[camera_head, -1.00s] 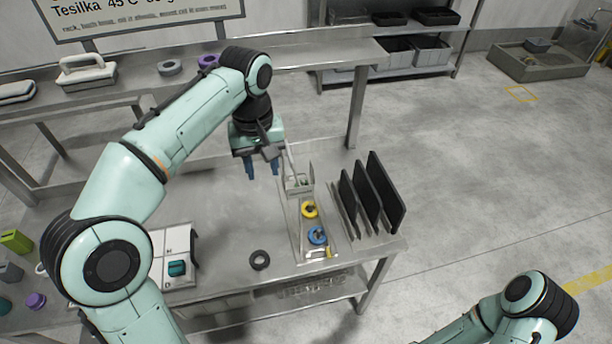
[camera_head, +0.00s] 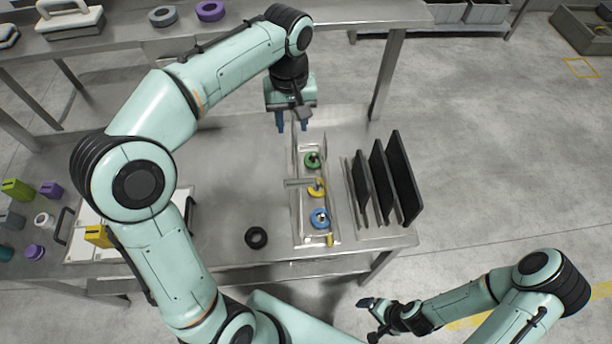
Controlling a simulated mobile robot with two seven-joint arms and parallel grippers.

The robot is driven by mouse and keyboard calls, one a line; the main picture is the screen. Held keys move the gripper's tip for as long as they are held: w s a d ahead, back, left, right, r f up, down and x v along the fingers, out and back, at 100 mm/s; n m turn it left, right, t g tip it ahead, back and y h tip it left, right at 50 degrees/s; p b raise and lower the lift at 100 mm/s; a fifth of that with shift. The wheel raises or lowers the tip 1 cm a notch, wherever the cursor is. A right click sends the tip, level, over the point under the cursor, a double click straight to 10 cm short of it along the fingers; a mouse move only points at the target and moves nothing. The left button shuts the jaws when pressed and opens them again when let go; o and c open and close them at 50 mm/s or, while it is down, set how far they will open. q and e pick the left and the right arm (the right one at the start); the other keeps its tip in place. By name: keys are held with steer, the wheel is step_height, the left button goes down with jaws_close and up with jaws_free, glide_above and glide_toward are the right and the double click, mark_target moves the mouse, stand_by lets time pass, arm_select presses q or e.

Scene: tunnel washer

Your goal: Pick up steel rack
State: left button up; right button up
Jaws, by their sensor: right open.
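The steel rack (camera_head: 299,214) is a long, narrow open tray on the steel table, with a crossbar handle near its middle. It holds a green ring (camera_head: 312,160), a yellow ring (camera_head: 317,188) and a blue ring (camera_head: 320,218) in a row. My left gripper (camera_head: 293,124) points down at the rack's far left end, blue fingers apart and nothing between them. Its height above the table is hard to judge. My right gripper (camera_head: 372,318) is off the table's near side, low in the picture, open and empty.
Upright black panels (camera_head: 383,180) stand close to the rack's right. A black ring (camera_head: 256,237) lies to its left. White trays (camera_head: 84,247) and small coloured pieces are at the left, partly behind my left arm. A raised shelf (camera_head: 350,15) runs along the back.

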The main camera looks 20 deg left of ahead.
arm_select(q)
steer(key=shift+w+f, duration=0.15)
steer(key=shift+f, duration=1.2)
steer(key=shift+w+f, duration=0.15)
steer(key=shift+f, duration=1.2)
steer(key=shift+f+b, duration=0.25)
steer(key=shift+b, duration=0.05)
jaws_close()
steer(key=shift+w+r, duration=0.1)
steer(key=shift+r, duration=0.05)
